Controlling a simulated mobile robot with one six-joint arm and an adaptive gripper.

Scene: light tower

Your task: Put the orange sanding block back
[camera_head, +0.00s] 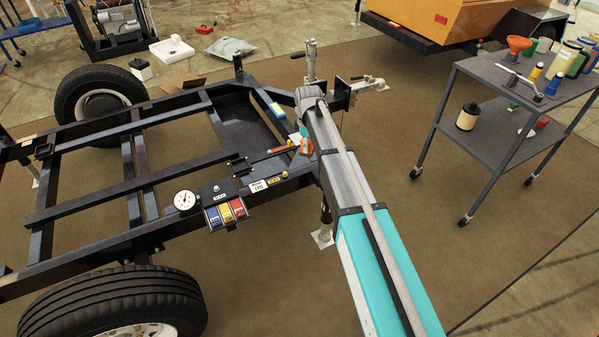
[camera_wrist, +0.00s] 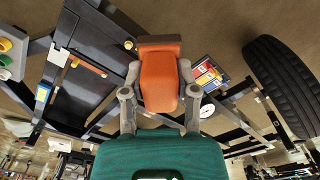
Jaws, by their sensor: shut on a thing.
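The orange sanding block (camera_wrist: 160,82), with a brown strip along its far edge, is between the two fingers of my gripper (camera_wrist: 160,72) in the wrist view. The fingers are shut on its sides. In the head view a bit of the orange block (camera_head: 305,147) shows at the end of my arm, over the front part of the dark trailer frame (camera_head: 100,203). My arm hides most of my gripper there. I cannot tell from these views whether the block touches anything below it.
A dark tray (camera_head: 243,132) and a blue-and-yellow item (camera_head: 276,110) are near my gripper. A bin of blue, yellow and red packs (camera_head: 226,213) and a round gauge (camera_head: 185,200) sit on the frame's near side. A loaded cart (camera_head: 490,138) stands right, with open floor between.

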